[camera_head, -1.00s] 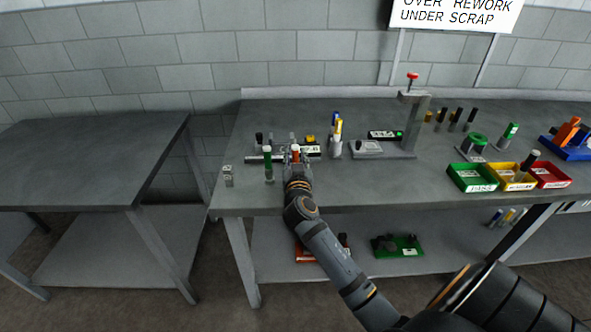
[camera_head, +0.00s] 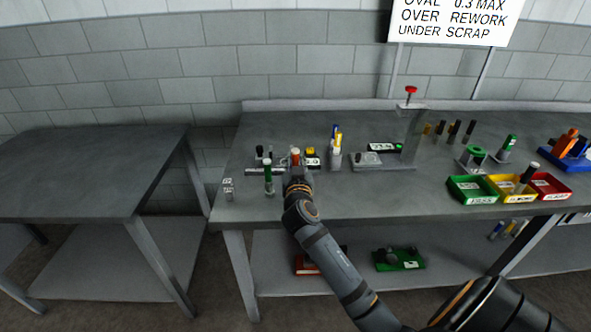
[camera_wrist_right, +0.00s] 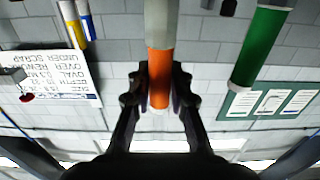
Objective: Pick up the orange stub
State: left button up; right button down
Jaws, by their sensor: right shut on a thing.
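The orange stub (camera_wrist_right: 159,78) is a short upright piece with an orange band and a grey section, seen large in the right wrist view. In the head view the stub (camera_head: 295,155) shows just beyond my right gripper (camera_head: 297,170), over the left part of the workbench. In the wrist view my right gripper (camera_wrist_right: 159,88) has one finger on each side of the orange band and is shut on it. I cannot tell whether the stub is clear of its support. My left gripper is not in view.
A green stub (camera_head: 268,172) stands close left of my right gripper. A cup with pens (camera_head: 335,158) stands to its right. Green (camera_head: 471,197), yellow (camera_head: 515,197) and red (camera_head: 551,192) bins lie farther right on the workbench (camera_head: 390,192). The left table (camera_head: 90,165) is bare.

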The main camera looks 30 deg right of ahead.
notch_tip(320, 180, up, 15)
jog(key=shift+s+p, duration=0.1)
jog(key=shift+p, duration=0.2)
